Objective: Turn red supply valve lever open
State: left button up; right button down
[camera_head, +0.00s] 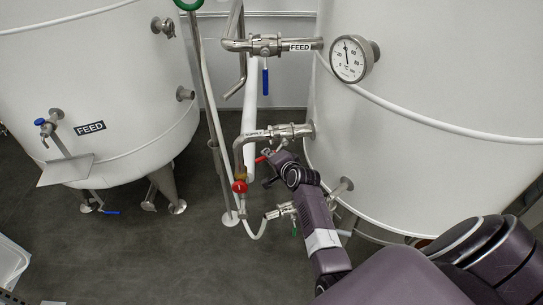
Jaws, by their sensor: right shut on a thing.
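The red supply valve lever (261,159) shows as a short red piece below the lower steel pipe, between the two tanks. My right gripper (268,163) reaches it from the lower right and is shut on it. The gripper covers part of the lever, so its full length and exact angle are hidden. My left gripper is not in view.
A large white tank (420,90) with a dial gauge (350,58) stands close on the right. Another white tank (90,95) stands left. A blue-handled valve (265,80) hangs above, and a red round knob (239,187) sits left of my gripper.

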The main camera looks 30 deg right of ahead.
jog(key=shift+w+a+r+m+t+y+b, duration=0.15)
jog(key=shift+r+m+t+y+b, duration=0.15)
jog(key=shift+r+m+t+y, duration=0.35)
jog(key=shift+a+r+m+t+y+b, duration=0.1)
jog(key=shift+r+m+t+y+b, duration=0.35)
jog(key=shift+r+m, duration=0.6)
jog(key=shift+w+r, duration=0.1)
jog(key=c, duration=2)
grip_release()
jog(key=shift+o, duration=0.2)
jog(key=shift+f, duration=0.2)
jog(key=v, duration=1.2)
jog(key=shift+r, duration=0.1)
